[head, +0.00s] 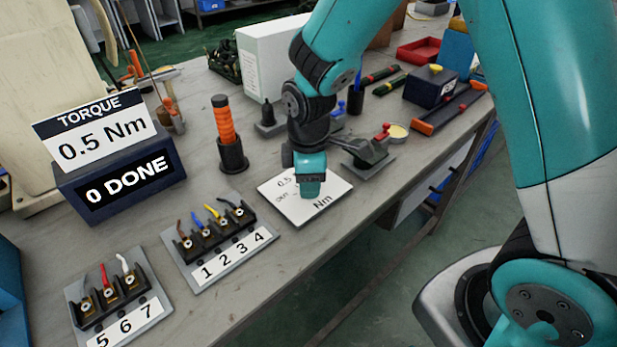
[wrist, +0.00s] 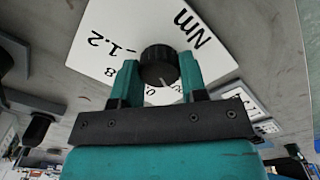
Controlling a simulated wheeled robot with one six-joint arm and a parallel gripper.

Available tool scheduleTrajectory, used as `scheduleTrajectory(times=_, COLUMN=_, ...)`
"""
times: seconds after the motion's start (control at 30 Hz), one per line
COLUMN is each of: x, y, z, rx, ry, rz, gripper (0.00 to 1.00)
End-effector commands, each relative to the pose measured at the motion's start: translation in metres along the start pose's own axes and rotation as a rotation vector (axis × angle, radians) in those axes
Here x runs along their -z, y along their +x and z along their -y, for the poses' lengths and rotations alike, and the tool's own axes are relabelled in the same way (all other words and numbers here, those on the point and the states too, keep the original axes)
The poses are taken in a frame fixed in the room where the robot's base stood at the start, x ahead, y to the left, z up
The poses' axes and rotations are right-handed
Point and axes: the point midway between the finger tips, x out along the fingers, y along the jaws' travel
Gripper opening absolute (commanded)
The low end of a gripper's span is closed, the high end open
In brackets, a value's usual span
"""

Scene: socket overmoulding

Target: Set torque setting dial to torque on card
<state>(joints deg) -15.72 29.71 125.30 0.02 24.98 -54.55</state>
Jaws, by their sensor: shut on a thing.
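The torque dial is a black round knob (wrist: 160,64) with a pale pointer line, on a white scale plate (wrist: 105,30) marked Nm, 1.2 and other figures. My gripper (wrist: 160,75) is shut on the knob, one teal finger on each side. The pointer's exact reading cannot be told. In the head view the plate (head: 333,200) lies on the bench and my gripper (head: 311,190) is over it, hiding the knob. The torque card (head: 97,130) reads TORQUE 0.5 Nm. Below it a dark box (head: 128,184) shows 0 DONE.
Two terminal blocks with coloured wires, numbered 1 to 4 (head: 262,236) and 5 to 7 (head: 152,308), lie in front. An orange-handled screwdriver (head: 224,122) stands in a black holder behind. A grey clamp device (head: 366,152) is close on the right.

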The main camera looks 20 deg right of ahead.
Motion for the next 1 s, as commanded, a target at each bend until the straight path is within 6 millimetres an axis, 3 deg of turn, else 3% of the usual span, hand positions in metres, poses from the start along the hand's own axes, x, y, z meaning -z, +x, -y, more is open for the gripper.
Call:
scheduleTrajectory(times=0.7, x=0.0003, y=-0.0024, z=0.0000, rx=0.002, ry=0.546, rz=0.000, gripper=0.16)
scheduleTrajectory(times=1.0, x=0.0004, y=-0.0016, z=-0.0003, rx=0.001, ry=0.680, rz=-0.001, gripper=0.16)
